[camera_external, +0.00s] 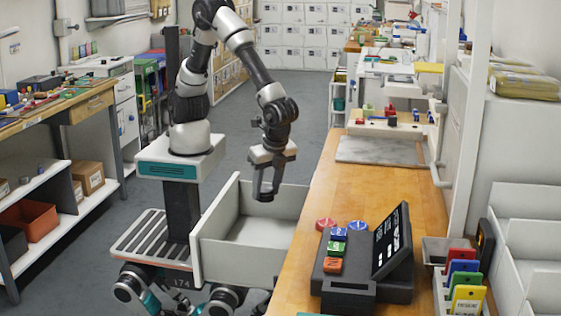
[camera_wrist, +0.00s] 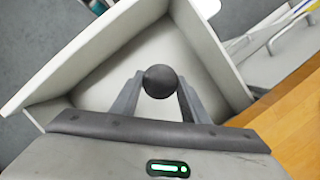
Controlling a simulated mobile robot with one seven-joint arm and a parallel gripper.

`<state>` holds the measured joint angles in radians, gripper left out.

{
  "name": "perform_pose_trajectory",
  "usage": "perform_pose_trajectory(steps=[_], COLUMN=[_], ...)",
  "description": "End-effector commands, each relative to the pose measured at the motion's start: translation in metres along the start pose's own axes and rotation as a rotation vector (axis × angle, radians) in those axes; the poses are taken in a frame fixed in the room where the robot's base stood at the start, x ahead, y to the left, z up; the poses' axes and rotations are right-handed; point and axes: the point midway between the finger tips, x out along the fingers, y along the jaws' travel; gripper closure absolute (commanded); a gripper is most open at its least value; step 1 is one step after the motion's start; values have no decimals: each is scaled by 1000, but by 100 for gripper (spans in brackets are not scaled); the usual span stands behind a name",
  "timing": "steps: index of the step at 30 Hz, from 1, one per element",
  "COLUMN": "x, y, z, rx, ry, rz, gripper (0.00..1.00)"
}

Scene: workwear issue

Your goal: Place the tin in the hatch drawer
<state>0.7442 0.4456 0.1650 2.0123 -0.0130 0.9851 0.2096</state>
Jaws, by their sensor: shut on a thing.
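The hatch drawer (camera_external: 235,263) is a white open box, pulled out from the left side of the wooden counter; its inside looks empty where I can see it. My gripper (camera_external: 266,193) points down above the drawer's open inside. In the wrist view my gripper (camera_wrist: 160,88) is shut on a dark, round-looking thing, which I take to be the tin (camera_wrist: 160,79). The drawer's walls (camera_wrist: 85,55) surround it in that view, and the drawer floor lies below. The tin cannot be made out clearly in the external view.
The wooden counter (camera_external: 350,204) borders the drawer on the right. A dark terminal with a tilted screen (camera_external: 392,241) and several coloured blocks and discs stand on it. Coloured cards (camera_external: 467,285) are at the right. Shelves with bins line the left, with grey floor between.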

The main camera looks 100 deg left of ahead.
Motion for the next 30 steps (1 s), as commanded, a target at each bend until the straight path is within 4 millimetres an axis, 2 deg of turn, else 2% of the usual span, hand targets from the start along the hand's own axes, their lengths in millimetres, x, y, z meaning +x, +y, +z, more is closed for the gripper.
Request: perform_pose_trajectory(steps=[12, 19, 25, 30], x=[74, 91, 118, 120], y=[0, 0, 0, 0], z=[-23, -29, -37, -38], rx=[0, 0, -1, 0], ry=[-2, 0, -1, 2], rz=[0, 0, 0, 0], gripper=[82, 82, 82, 82])
